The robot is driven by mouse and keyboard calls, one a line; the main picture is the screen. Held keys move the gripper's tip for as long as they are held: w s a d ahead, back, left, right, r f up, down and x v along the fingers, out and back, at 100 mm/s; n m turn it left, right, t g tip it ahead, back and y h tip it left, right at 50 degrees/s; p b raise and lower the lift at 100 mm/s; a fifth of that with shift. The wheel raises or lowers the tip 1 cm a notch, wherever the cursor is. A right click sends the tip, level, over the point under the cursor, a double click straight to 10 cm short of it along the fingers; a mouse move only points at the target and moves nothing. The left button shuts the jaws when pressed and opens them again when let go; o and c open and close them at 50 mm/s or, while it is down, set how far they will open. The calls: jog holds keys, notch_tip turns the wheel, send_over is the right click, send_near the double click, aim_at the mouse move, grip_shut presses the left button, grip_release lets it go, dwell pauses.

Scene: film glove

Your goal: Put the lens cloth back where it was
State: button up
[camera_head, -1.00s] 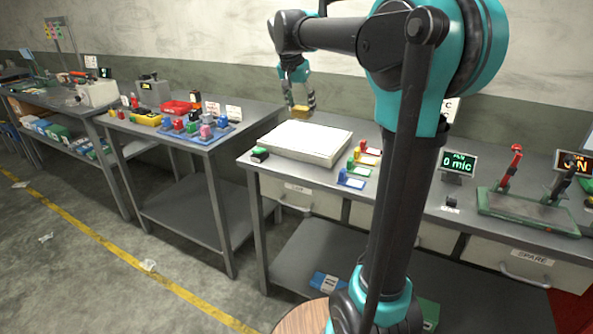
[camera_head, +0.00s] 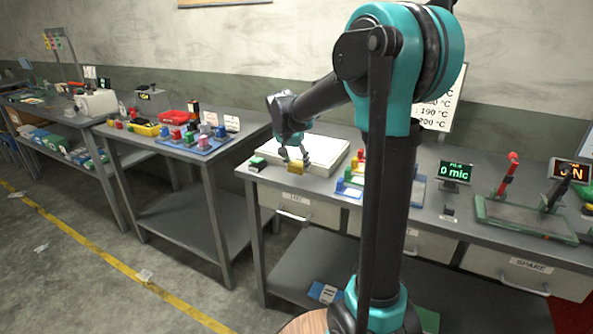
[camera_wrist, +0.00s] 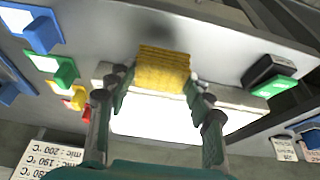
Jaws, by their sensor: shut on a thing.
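The lens cloth looks like a small folded yellow pad (camera_head: 295,167). My gripper (camera_head: 292,158) is shut on it and holds it at the front edge of the white light panel, near the bench's front edge. In the wrist view the yellow cloth (camera_wrist: 162,68) sits between the two fingertips (camera_wrist: 160,85). A shadow shows on the bench beyond it, so it seems held just above the surface; I cannot tell whether it touches.
The white panel (camera_head: 328,150) lies behind the gripper. A black and green block (camera_head: 257,163) stands to the left. Coloured card holders (camera_head: 349,186) stand to the right. A second table (camera_head: 150,133) with several small items is further left, across a gap.

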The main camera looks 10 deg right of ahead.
aim_at(295, 165)
jog(key=shift+f, duration=1.6)
jog(key=o, duration=1.1)
jog(key=shift+f, duration=0.1)
jog(key=v, duration=1.2)
jog(key=s+d+f+n+y, duration=0.1)
jog(key=s+d+f+n, duration=0.2)
jog(key=s+f, duration=0.8)
jog(key=s+d+f+n+y, duration=0.1)
jog(key=s+d+f+n, duration=0.3)
jog(key=s+f, duration=0.7)
jog(key=s, duration=0.4)
jog(key=shift+f+t+y, duration=0.2)
jog(key=shift+t+y, duration=0.1)
jog(key=shift+s, duration=0.1)
